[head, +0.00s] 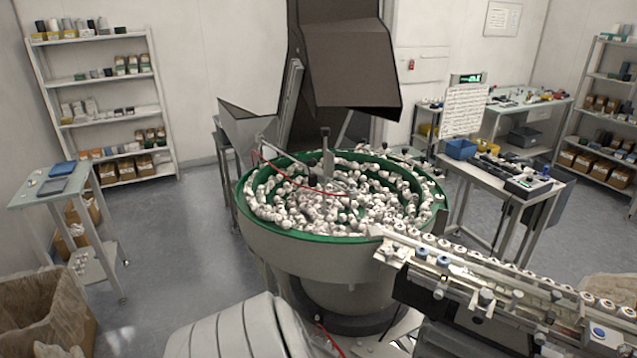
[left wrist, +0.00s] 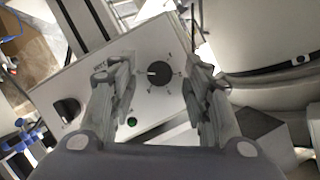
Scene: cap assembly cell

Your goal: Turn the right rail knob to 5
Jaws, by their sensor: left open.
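In the left wrist view, a pale control box carries two black knobs. The right-hand knob (left wrist: 160,74) has tick marks and small figures around it, too small to read. Its white pointer mark points to the left in this picture. The left-hand knob (left wrist: 68,108) sits apart, near the box's left end. My left gripper (left wrist: 157,78) is open, its fingers on either side of the right-hand knob with a gap on both sides, not visibly touching it. Neither the knobs nor the left gripper can be made out in the head view. My right gripper is not in view.
A green lamp (left wrist: 131,122) is on the box below the right-hand knob. In the head view, a bowl feeder (head: 300,240) full of white caps stands in the middle, with a rail (head: 470,272) carrying caps to its right. A side table (head: 50,187) stands at the left.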

